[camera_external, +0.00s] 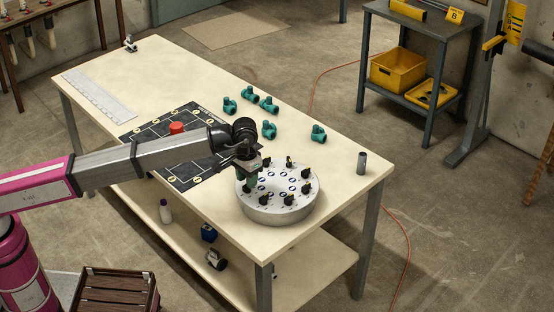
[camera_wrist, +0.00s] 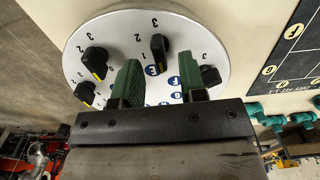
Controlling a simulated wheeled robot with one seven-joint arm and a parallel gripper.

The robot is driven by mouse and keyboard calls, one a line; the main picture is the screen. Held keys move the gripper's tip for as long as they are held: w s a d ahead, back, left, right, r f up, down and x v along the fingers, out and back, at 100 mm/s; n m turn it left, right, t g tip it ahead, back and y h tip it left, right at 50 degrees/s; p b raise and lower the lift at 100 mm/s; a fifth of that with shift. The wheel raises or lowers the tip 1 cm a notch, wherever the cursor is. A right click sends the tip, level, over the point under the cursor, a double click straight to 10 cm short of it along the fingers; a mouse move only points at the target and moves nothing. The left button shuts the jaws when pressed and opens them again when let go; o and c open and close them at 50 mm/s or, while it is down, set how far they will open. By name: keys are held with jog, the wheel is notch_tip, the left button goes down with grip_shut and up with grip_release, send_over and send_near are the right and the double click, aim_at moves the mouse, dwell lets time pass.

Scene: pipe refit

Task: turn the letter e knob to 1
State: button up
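The round white dial plate (camera_external: 268,213) on the workbench carries a ring of black knobs. In the wrist view the plate (camera_wrist: 115,28) fills the upper middle. A black knob (camera_wrist: 159,47) with a yellow mark stands beside a blue label that seems to read E, with small numbers around it. My gripper (camera_wrist: 163,84) has green fingertips held apart, with blue labels visible between them and no knob clearly held. The E knob is just beyond the fingertips, between their lines. In the external view my gripper (camera_external: 250,182) is over the plate's left edge.
Other knobs (camera_wrist: 96,61) stand close to the left finger; another lies partly behind the right finger. Several green pipe fittings (camera_external: 268,129), a dark board (camera_external: 182,160) with a red piece (camera_external: 177,128) and a grey cylinder (camera_external: 361,162) share the workbench (camera_external: 325,185). Its right front is clear.

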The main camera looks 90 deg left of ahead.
jog(key=shift+f, duration=1.2)
grip_shut()
jog(key=shift+m, duration=0.4)
jog(key=m, duration=0.4)
jog(key=shift+m, duration=0.4)
jog(key=m, duration=0.6)
